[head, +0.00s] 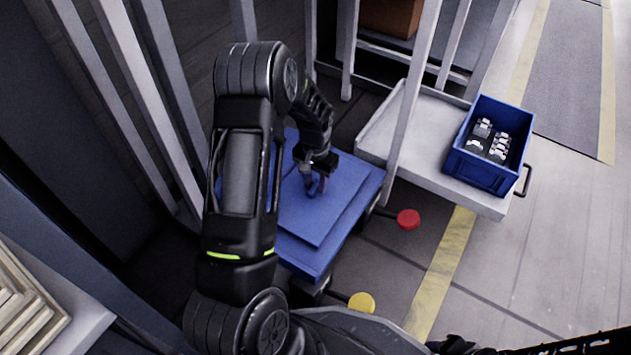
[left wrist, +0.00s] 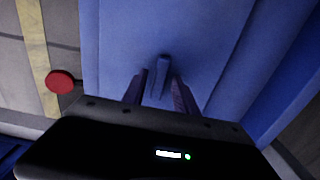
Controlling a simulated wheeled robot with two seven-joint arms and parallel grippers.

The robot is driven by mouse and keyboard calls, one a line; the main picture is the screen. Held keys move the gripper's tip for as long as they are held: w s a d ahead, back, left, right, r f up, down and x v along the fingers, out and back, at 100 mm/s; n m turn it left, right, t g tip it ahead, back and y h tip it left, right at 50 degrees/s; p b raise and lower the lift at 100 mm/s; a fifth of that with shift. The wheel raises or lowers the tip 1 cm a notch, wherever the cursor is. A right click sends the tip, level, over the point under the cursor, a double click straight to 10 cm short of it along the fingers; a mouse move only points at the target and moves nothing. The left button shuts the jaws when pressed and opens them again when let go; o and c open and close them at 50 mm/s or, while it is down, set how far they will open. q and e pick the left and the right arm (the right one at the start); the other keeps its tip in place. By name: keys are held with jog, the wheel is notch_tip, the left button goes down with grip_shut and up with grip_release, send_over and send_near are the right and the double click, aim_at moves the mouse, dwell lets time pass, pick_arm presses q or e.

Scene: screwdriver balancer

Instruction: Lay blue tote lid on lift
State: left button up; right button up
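The blue tote lid (head: 325,222) lies flat on the larger blue top of the lift (head: 305,262), turned slightly against its edges. My left gripper (head: 316,187) points down over the lid. In the left wrist view, the upright blue handle (left wrist: 162,75) of the lid stands between the fingers of my left gripper (left wrist: 159,92). The fingers are apart, with gaps beside the handle. My left arm hides the left part of the lid and lift. My right gripper does not show.
A red knob (head: 408,219) and a yellow knob (head: 361,303) stick out beside the lift. A blue tote (head: 463,172) with metal parts stands on a grey cart (head: 428,152) to the right. Grey posts (head: 411,105) rise close behind the lift.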

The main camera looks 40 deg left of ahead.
pick_arm(q)
jog(key=shift+o, duration=0.4)
notch_tip(320, 180, up, 8)
jog(key=p, duration=0.3)
jog(key=shift+f+p, duration=0.1)
jog(key=shift+p, duration=0.25)
